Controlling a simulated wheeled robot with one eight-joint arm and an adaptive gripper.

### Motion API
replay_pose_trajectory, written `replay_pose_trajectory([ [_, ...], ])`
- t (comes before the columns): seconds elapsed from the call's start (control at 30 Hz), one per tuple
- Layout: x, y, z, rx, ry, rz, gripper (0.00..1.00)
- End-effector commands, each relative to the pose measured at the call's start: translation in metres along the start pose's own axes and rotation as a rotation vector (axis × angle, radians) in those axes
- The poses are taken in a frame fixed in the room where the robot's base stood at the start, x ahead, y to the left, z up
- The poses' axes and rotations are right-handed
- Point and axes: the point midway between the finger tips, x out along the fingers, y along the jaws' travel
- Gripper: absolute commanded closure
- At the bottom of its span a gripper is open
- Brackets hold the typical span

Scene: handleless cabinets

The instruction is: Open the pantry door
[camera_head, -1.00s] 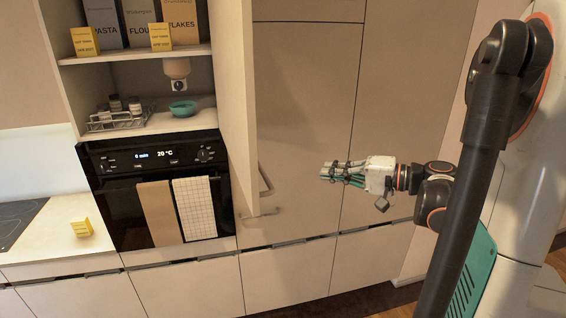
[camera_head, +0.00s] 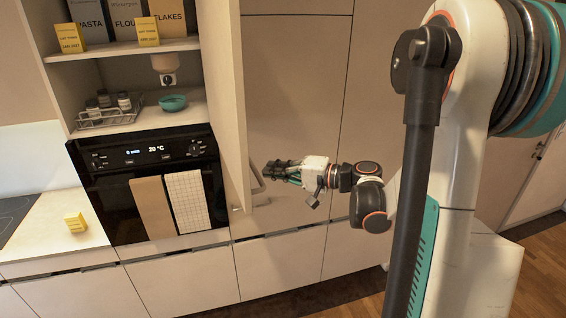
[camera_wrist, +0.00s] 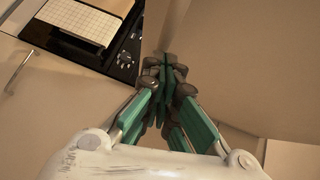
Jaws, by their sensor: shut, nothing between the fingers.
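The pantry door (camera_head: 228,95) looks like the tall beige panel standing out from the cabinet front, right of the shelves, seen nearly edge-on. It stands open, and the shelves beside it show. A metal bar handle (camera_head: 258,181) is by its lower right side, partly behind my fingers. My gripper (camera_head: 270,168) is shut and empty, pointing left, close to the right of the panel at handle height. In the wrist view the closed fingertips (camera_wrist: 172,72) are near a beige panel edge (camera_wrist: 155,28). I cannot tell whether they touch it.
Shelves (camera_head: 130,50) hold food boxes, a spice rack (camera_head: 108,114) and a teal bowl (camera_head: 172,103). Below is a black oven (camera_head: 105,195) with two towels. A flat tall cabinet front (camera_head: 295,80) is behind my gripper. Drawers (camera_head: 275,262) line the bottom.

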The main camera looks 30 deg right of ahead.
Motion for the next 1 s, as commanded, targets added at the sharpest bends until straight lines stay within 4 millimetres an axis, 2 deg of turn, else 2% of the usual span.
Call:
replay_pose_trajectory([
  [0.47,0.005,0.0,0.005,0.0,-0.001,0.0,1.0],
  [0.57,0.016,-0.003,0.019,0.0,-0.004,0.0,1.0],
  [0.8,0.053,-0.013,0.062,0.0,-0.006,0.0,1.0],
  [1.0,0.071,-0.02,0.08,-0.001,-0.003,0.0,1.0],
])
